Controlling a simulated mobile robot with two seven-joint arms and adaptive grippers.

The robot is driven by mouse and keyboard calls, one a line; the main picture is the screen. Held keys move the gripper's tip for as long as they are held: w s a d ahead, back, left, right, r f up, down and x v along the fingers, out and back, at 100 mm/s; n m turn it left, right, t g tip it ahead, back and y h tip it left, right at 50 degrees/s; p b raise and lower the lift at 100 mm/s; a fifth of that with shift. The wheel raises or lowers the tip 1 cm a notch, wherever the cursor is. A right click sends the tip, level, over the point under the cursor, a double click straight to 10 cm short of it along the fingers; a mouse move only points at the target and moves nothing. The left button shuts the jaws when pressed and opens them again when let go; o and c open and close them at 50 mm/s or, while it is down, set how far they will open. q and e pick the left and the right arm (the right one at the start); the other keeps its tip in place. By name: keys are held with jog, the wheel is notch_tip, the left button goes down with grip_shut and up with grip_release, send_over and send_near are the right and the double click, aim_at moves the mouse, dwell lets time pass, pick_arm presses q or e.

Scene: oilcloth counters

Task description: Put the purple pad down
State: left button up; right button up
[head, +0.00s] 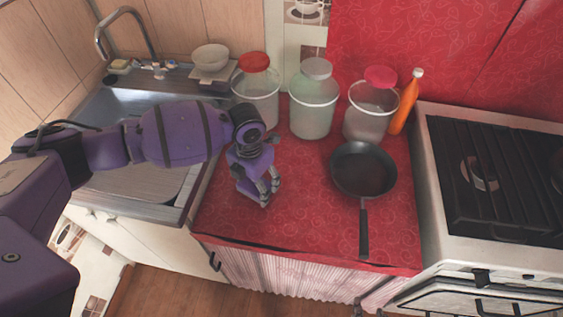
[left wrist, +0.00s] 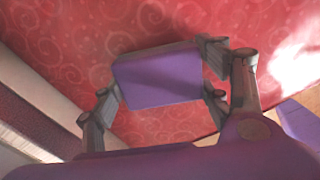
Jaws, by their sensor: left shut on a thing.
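My left gripper (head: 262,198) reaches in from the left and points down over the left part of the red oilcloth counter (head: 305,200). In the left wrist view the gripper (left wrist: 160,90) is shut on the purple pad (left wrist: 158,77), a flat block with rounded corners held between the fingers. The red patterned cloth shows behind the pad. I cannot tell whether the pad touches the cloth. In the head view the pad cannot be told apart from the purple gripper. My right gripper is not in view.
A black frying pan (head: 362,168) lies right of my gripper. Several jars stand behind, including a red-lidded one (head: 257,98), with an orange bottle (head: 406,102) beside them. A sink (head: 125,110) is at left, a stove (head: 495,185) at right. Cloth between gripper and pan is clear.

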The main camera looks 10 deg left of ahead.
pick_arm(q)
jog(key=shift+f, duration=0.25)
jog(key=o, duration=0.8)
notch_tip(320, 180, up, 12)
jog(key=shift+s+d+r, duration=0.1)
jog(key=shift+r, duration=0.15)
